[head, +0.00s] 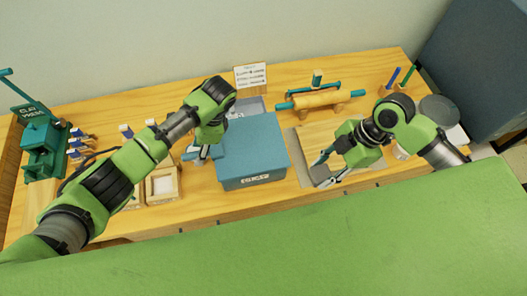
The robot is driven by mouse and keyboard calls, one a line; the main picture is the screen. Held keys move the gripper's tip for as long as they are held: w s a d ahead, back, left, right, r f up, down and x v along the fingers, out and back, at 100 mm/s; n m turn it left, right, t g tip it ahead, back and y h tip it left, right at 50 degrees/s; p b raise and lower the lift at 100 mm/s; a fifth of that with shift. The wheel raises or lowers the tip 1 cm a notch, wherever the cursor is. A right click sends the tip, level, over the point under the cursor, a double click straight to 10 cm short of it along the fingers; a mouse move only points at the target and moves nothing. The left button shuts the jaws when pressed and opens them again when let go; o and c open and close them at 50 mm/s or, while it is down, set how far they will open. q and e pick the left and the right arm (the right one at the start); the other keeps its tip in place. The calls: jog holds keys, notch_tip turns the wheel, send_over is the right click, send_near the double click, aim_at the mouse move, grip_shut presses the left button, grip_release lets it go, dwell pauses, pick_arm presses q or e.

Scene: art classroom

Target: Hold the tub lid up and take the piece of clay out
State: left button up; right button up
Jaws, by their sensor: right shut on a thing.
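The blue-grey tub (253,180) stands in the middle of the table with a label on its front. Its flat blue lid (250,140) covers the top, so the inside is hidden. My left gripper (204,152) is at the tub's left side, close to the lid's edge. The arm partly hides it, and I cannot tell whether its fingers are open or touching the lid. My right gripper (325,173) is to the right of the tub, over the front left of the wooden board. It is shut on a small grey piece, apparently the clay (322,173).
A rolling pin (318,98) rests on a stand behind the wooden board (312,139). A green clay press (42,145) stands at far left. Wooden trays (162,186) lie left of the tub. A sign (250,76) stands at the back, and a round grey item (438,108) is at right.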

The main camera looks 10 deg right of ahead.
pick_arm(q)
notch_tip(320, 180, up, 2)
jog(key=shift+r, duration=0.1)
pick_arm(e)
jog(key=shift+r, duration=0.4)
pick_arm(q)
jog(key=shift+r, duration=2.15)
pick_arm(e)
jog(key=shift+f, duration=0.1)
